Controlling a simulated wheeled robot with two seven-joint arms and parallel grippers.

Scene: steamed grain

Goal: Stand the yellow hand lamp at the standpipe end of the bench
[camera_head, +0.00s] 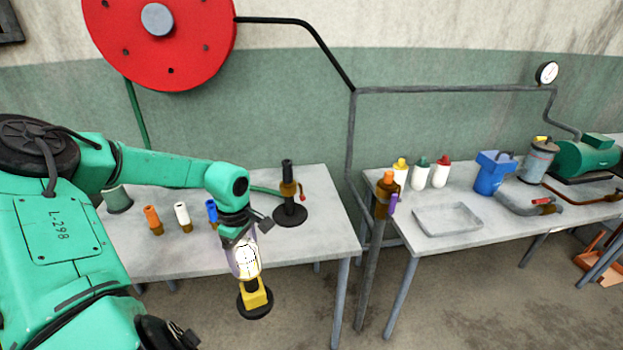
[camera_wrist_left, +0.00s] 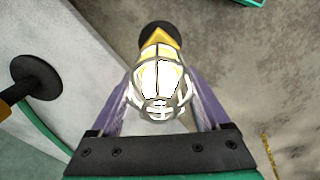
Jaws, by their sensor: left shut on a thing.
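The yellow hand lamp (camera_head: 255,297) has a caged, lit bulb and a round black base. My left gripper (camera_head: 243,258) is shut on its cage, with the lamp base downward and slightly tilted. In the head view the lamp hangs in front of the left bench (camera_head: 330,238). The left wrist view shows the lamp (camera_wrist_left: 160,72) between the purple fingers, with floor behind its base. A black upright pipe with a brass valve (camera_head: 289,200) stands on a round foot near that bench's right end; its foot (camera_wrist_left: 37,77) also shows in the wrist view. My right gripper is not in view.
Orange (camera_head: 153,221), white (camera_head: 183,217) and blue (camera_head: 212,210) pieces stand left of the upright pipe. A green hose reaches it. An orange-topped post (camera_head: 384,195) rises between the benches. The right bench holds bottles, a tray (camera_head: 447,220) and a blue container (camera_head: 493,173).

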